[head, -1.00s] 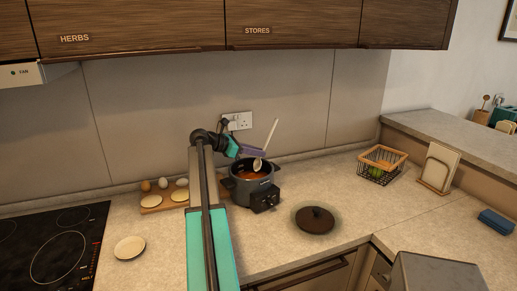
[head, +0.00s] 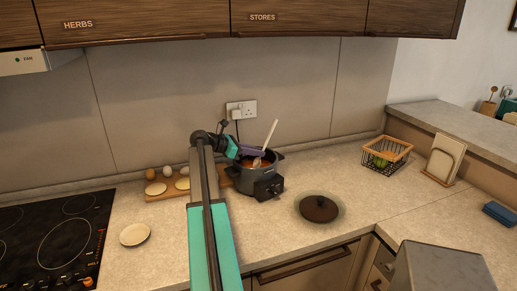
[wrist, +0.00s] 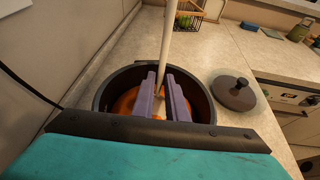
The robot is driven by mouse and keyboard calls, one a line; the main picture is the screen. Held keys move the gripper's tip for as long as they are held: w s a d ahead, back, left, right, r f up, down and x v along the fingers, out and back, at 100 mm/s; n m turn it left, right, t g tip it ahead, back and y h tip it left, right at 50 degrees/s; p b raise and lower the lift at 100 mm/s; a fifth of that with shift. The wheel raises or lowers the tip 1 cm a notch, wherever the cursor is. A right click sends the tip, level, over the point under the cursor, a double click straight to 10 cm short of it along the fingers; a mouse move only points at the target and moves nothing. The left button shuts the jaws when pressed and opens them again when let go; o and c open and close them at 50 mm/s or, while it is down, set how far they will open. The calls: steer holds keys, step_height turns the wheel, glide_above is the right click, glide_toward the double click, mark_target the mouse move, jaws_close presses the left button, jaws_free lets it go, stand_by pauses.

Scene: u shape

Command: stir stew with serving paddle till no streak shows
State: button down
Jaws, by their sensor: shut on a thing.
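The stew is orange-red and sits in a dark grey pot (head: 243,180) on the counter; it shows between my fingers in the wrist view (wrist: 127,100). My gripper (head: 254,151) is over the pot, its purple fingers shut on the pale serving paddle (head: 271,131). The paddle's handle (wrist: 166,45) rises tilted above the fingers. Its lower end is down at the stew, and I cannot tell how deep. My gripper (wrist: 160,105) and mount hide much of the stew, so streaks cannot be judged.
A dark round lid (head: 319,208) lies right of the pot. A wire basket (head: 386,153) stands further right. Eggs and pale rounds sit on a wooden board (head: 157,196) at left, near a small plate (head: 135,234) and a black hob (head: 55,240).

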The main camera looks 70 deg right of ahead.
steer(key=shift+w+a+f, duration=0.2)
steer(key=shift+w+f, duration=0.05)
steer(key=shift+f, duration=0.45)
steer(key=shift+w+a+f, duration=0.2)
steer(key=shift+f, duration=0.45)
steer(key=shift+s+d, duration=0.1)
